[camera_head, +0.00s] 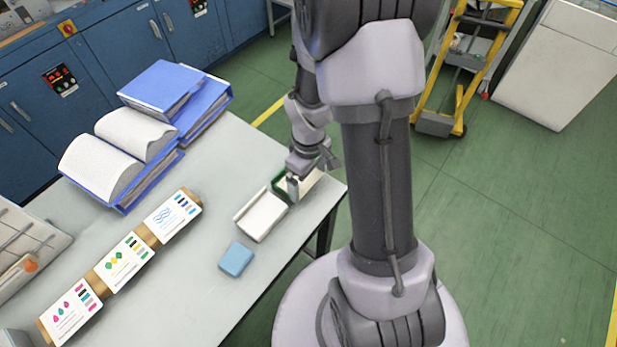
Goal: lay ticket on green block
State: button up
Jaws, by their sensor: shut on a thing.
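My gripper (293,187) is low over the table's right end, with its fingers in front of a dark green thing (278,183), which looks like the green block. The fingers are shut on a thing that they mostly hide. It appears to be the ticket, but its outline is not clear. A pale flat piece (309,182) shows just right of the fingers. I cannot tell whether it is the held ticket or touches the green block.
A white shallow tray (262,216) lies beside the green thing, and a blue block (236,259) is nearer. Printed cards (124,261) stand in a row at left. Blue binders (160,86) and an open binder (103,166) fill the back. The table (185,285) is clear at front.

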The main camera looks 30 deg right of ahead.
jog(key=shift+s+a+f+b, duration=0.1)
jog(key=shift+s+f+b, duration=0.4)
jog(key=shift+f, duration=0.15)
jog(key=o, duration=0.9)
jog(key=shift+o, duration=0.2)
notch_tip(320, 180, up, 13)
jog(key=w+p, duration=0.1)
jog(key=p, duration=0.5)
notch_tip(320, 180, up, 5)
jog(key=m+t, duration=0.1)
send_over(309, 184)
jog(key=a, duration=0.3)
jog(key=s+a+r+m+t+y, duration=0.2)
jog(key=s+a+r+m+t, duration=0.2)
jog(key=s+a+r+m, duration=0.3)
jog(key=s+a+r, duration=0.4)
jog(key=r, duration=0.3)
jog(key=shift+a+r+t, duration=0.2)
jog(key=shift+a+t, duration=0.2)
notch_tip(309, 184, down, 8)
jog(key=b, duration=0.8)
jog(key=shift+s+f+b, duration=0.15)
jog(key=shift+f+b, duration=0.1)
jog(key=shift+b, duration=0.15)
